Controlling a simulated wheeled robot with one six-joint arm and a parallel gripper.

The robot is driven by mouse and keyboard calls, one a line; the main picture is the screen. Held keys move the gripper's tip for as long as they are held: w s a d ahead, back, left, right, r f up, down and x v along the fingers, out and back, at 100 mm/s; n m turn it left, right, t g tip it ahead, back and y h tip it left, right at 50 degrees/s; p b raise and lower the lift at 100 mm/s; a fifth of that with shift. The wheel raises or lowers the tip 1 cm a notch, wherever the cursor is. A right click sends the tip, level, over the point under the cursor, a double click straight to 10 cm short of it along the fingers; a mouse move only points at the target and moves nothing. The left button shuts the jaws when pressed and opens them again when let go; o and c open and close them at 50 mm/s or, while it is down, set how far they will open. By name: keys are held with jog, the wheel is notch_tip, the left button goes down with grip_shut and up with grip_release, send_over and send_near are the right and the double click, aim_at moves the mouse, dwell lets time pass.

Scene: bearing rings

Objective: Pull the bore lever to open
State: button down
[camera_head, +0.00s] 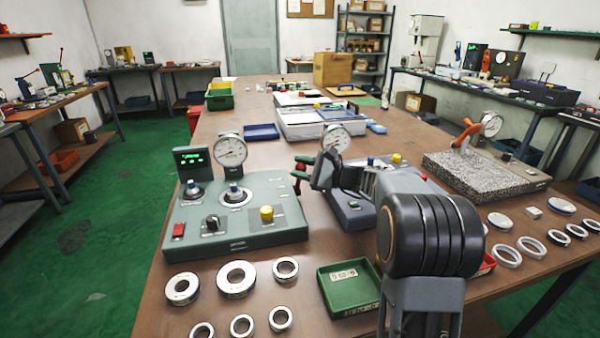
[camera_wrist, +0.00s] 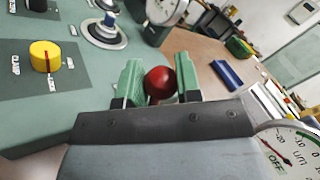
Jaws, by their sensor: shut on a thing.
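A red ball knob (camera_wrist: 159,82), seemingly the lever's end, sits between the two green fingers of my gripper (camera_wrist: 159,76) in the wrist view. In the head view my gripper (camera_head: 302,172) is at the right edge of the grey-green gauge station (camera_head: 190,225). This station carries a round dial (camera_head: 231,151), a small lit display (camera_head: 191,158), a yellow knob (camera_head: 266,213), a black knob and a red button. The yellow knob also shows in the wrist view (camera_wrist: 45,56).
A darker gauge station (camera_head: 352,215) with its own dial (camera_head: 336,138) stands just right, partly behind my arm. Steel rings (camera_head: 237,279) and a green tray (camera_head: 347,290) lie in front. A granite block (camera_head: 485,172) stands right, and a blue tray (camera_head: 262,132) behind.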

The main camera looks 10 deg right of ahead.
jog(key=shift+f, duration=0.1)
dwell(0.3)
jog(key=c, duration=0.8)
grip_release()
jog(key=shift+s+d, duration=0.1)
jog(key=shift+d, duration=0.05)
jog(key=p+v, duration=0.1)
jog(key=v, duration=1.2)
jog(key=shift+s+d, duration=0.15)
jog(key=shift+d, duration=0.15)
